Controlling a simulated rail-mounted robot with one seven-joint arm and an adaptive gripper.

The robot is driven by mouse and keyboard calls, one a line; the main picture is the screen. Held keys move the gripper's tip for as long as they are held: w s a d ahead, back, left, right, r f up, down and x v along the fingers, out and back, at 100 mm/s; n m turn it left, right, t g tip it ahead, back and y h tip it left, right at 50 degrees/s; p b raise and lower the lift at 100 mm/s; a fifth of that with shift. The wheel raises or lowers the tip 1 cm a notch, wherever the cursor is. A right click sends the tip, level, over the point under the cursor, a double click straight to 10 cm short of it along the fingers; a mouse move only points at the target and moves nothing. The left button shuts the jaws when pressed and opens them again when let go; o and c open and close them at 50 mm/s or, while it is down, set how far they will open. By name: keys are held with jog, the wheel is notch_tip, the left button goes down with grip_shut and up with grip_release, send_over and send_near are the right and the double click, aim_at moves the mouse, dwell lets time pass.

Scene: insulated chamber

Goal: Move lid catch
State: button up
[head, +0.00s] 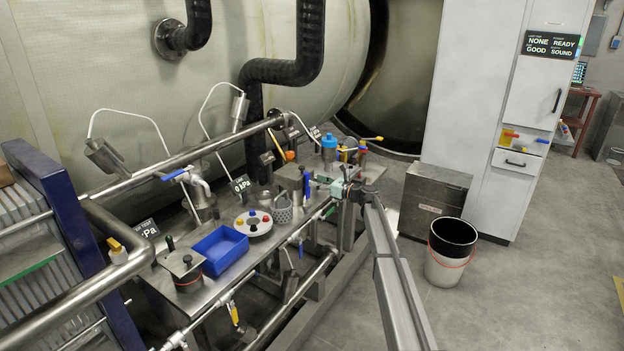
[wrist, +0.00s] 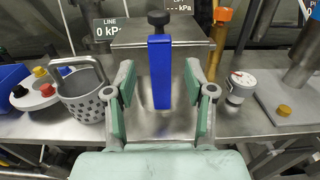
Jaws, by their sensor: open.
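A steel box (wrist: 190,50) with a lid stands on the steel bench, directly in front of my gripper (wrist: 160,88) in the wrist view. An upright blue bar (wrist: 160,72), which looks like the lid catch, is on its near face, with a black knob (wrist: 158,19) above it. My gripper's green-padded fingers are open, one on each side of the blue bar, with gaps showing on both sides. Whether the fingertips reach level with the bar is hard to tell. In the head view my gripper (head: 338,184) is at the bench's front edge, close to the box (head: 288,177).
A perforated grey basket (wrist: 88,100) and a white disc with coloured knobs (wrist: 36,92) stand left of the box. A white dial (wrist: 240,84) and an orange-topped post (wrist: 220,32) stand right of it. Pipes run along the bench front (head: 262,243).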

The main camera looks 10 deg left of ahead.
aim_at(309, 178)
jog(key=shift+x, duration=1.5)
grip_shut()
jog(key=shift+d+f, duration=0.1)
